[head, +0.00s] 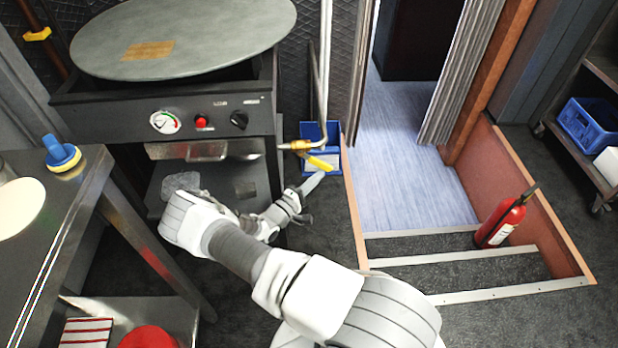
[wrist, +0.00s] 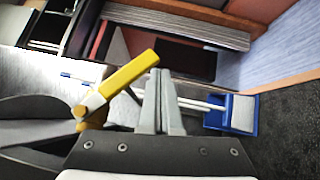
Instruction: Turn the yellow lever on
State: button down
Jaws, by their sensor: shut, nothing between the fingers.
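The yellow lever (head: 320,163) sits on a brass valve (head: 297,145) at the right end of the griddle stand, slanting down to the right. In the wrist view the lever (wrist: 128,80) rises slantwise from its brass pivot (wrist: 88,103) at the left toward my fingertips. My gripper (head: 316,176) is shut and empty, just below the lever's free end. In the wrist view my gripper (wrist: 160,73) has its fingers together right beside the lever's free end. I cannot tell whether they touch.
A griddle stand (head: 90,116) with gauge and knobs is behind my arm. A second yellow handle (head: 38,35) is on a pipe at top left. A blue bin (head: 312,134) stands behind the valve. A steel table (head: 84,190) is left; a fire extinguisher (head: 502,222) stands on the steps at right.

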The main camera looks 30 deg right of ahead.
aim_at(332, 167)
jog(key=shift+s+d+r, duration=0.2)
jog(key=shift+d+r, duration=0.25)
jog(key=shift+d, duration=0.05)
jog(key=shift+s+d+r, duration=0.2)
jog(key=shift+d+r, duration=0.2)
jog(key=shift+d, duration=0.05)
jog(key=shift+s+d+r+n, duration=0.15)
jog(key=shift+d+n, duration=0.05)
jog(key=shift+n, duration=0.1)
jog(key=shift+s+d+r+n+t+h+p, duration=0.15)
jog(key=shift+d+r+n+t+h+p, duration=0.35)
jog(key=shift+r+n+h, duration=0.35)
jog(key=shift+d+r+n, duration=0.1)
jog(key=shift+r+n, duration=0.05)
jog(key=shift+n, duration=0.1)
jog(key=shift+s+d+r, duration=0.1)
jog(key=shift+d+r, duration=0.05)
jog(key=shift+r, duration=0.3)
jog(key=shift+s+f, duration=0.1)
jog(key=shift+f, duration=0.1)
